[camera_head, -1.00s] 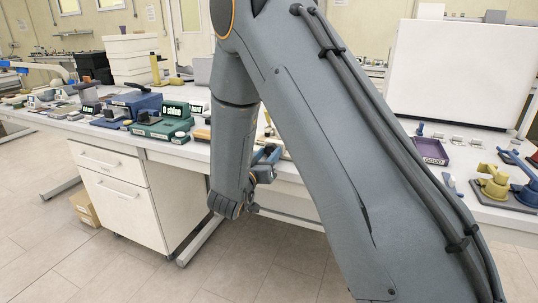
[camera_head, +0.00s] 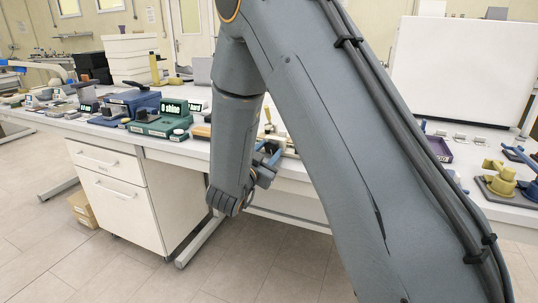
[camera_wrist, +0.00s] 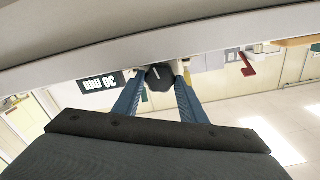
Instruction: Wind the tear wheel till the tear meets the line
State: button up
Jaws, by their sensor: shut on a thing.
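In the wrist view, the two blue fingers of my gripper (camera_wrist: 160,78) are closed on the sides of a small dark round wheel (camera_wrist: 159,84) with a pale line on its face. I take it for the tear wheel. A black display reading "30 mm" (camera_wrist: 101,83) shows upside down to its left. In the head view, my gripper (camera_head: 268,158) is at the bench's front edge, partly hidden by my arm. The wheel cannot be made out there. Neither the tear nor the line it is to meet can be made out in either view.
The white bench (camera_head: 45,120) carries a green device with a "shine" display (camera_head: 160,126) and a blue device (camera_head: 134,100) left of my arm. A purple tray (camera_head: 440,149) and yellow fixture (camera_head: 499,180) stand right. A white drawer cabinet (camera_head: 125,200) is below.

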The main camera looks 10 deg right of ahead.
jog(key=shift+d+f+m+b, duration=0.1)
jog(key=shift+m+b, duration=0.5)
jog(key=shift+m, duration=0.7)
jog(key=shift+s, duration=0.1)
jog(key=o, duration=1.1)
jog(key=shift+c, duration=0.2)
